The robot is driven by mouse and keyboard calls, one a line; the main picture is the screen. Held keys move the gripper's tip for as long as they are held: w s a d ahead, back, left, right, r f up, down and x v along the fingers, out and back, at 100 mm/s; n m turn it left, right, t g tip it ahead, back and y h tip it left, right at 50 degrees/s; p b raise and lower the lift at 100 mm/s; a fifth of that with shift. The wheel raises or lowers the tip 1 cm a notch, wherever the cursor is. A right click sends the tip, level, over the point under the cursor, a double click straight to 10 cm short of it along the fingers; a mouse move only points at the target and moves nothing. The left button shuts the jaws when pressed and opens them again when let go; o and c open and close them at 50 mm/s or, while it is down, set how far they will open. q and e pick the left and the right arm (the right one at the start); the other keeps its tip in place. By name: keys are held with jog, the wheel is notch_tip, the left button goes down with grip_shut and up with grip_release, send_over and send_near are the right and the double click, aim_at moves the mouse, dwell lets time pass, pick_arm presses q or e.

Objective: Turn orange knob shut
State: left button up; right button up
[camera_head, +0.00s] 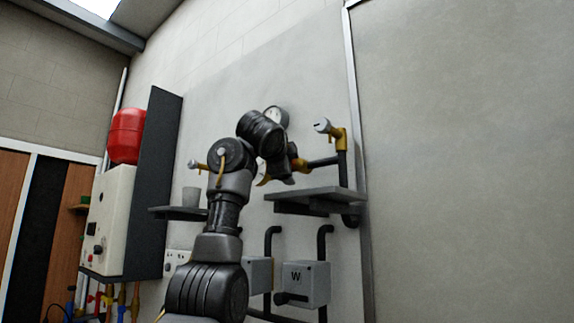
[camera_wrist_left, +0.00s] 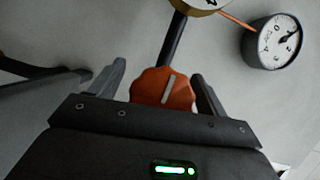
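The orange knob (camera_wrist_left: 150,87) shows in the left wrist view, with a lobed rim and a grey stripe that runs nearly upright, leaning a little right. My left gripper (camera_wrist_left: 158,86) has its two fingers spread, one on each side of the knob. A gap shows between the left finger and the knob; the right finger is close to the knob's edge, and I cannot tell if it touches. In the head view my left gripper (camera_head: 283,172) is at the pipe on the wall, and my arm hides the knob. My right gripper is in neither view.
A round dial gauge (camera_wrist_left: 277,42) is right of the knob. In the head view a grey shelf (camera_head: 315,193) juts out just below the gripper. A valve head (camera_head: 322,126) on a brass elbow is to the right. A grey box marked W (camera_head: 305,285) hangs lower.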

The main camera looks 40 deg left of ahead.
pick_arm(q)
jog(key=shift+s, duration=0.15)
jog(key=b+v, duration=0.5)
jog(key=v, duration=0.5)
jog(key=shift+s+b, duration=0.3)
jog(key=shift+w+d, duration=0.1)
jog(key=shift+d, duration=0.1)
